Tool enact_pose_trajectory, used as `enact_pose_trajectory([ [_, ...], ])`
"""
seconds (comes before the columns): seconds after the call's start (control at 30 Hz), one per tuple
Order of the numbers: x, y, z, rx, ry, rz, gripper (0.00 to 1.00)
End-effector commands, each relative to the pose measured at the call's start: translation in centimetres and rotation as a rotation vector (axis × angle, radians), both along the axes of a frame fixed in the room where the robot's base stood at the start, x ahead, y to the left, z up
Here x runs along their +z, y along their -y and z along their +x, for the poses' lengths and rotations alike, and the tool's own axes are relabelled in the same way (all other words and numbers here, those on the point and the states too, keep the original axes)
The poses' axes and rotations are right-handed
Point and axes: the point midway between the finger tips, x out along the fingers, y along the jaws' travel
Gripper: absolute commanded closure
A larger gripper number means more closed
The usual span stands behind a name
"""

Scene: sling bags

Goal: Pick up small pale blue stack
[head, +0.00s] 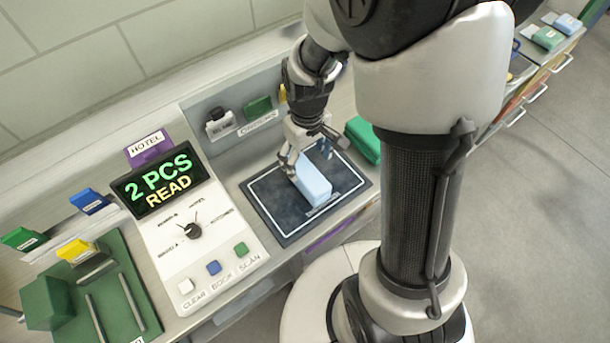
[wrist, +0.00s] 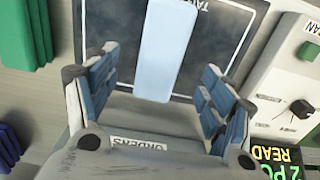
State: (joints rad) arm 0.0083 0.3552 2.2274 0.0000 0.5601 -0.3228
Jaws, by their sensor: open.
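The small pale blue stack (head: 313,184) lies on a dark pad (head: 264,205) with a white outline. In the wrist view the stack (wrist: 157,50) shows as a long pale block, its near end between and just ahead of my fingertips. My gripper (head: 305,154) is over the far end of the stack in the head view. In the wrist view my gripper (wrist: 158,95) is open, its blue-padded fingers apart on either side, with clear gaps to the stack. The head view does not show whether a finger touches it.
A console (head: 195,240) reading "2 PCS READ" stands left of the pad. A green block (head: 362,140) lies right of the pad, close to my gripper. A green tray (head: 110,290) with rods is at the far left. Small black and green items stand on the ledge behind.

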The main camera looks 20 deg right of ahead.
Motion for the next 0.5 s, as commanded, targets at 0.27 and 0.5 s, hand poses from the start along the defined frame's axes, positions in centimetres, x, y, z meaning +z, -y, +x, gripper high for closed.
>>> enact_pose_trajectory([
  [0.27,-2.0,0.0,0.0,0.0,0.001,0.0,0.25],
  [0.5,-5.2,-0.3,-0.4,0.0,-0.002,0.0,0.25],
])
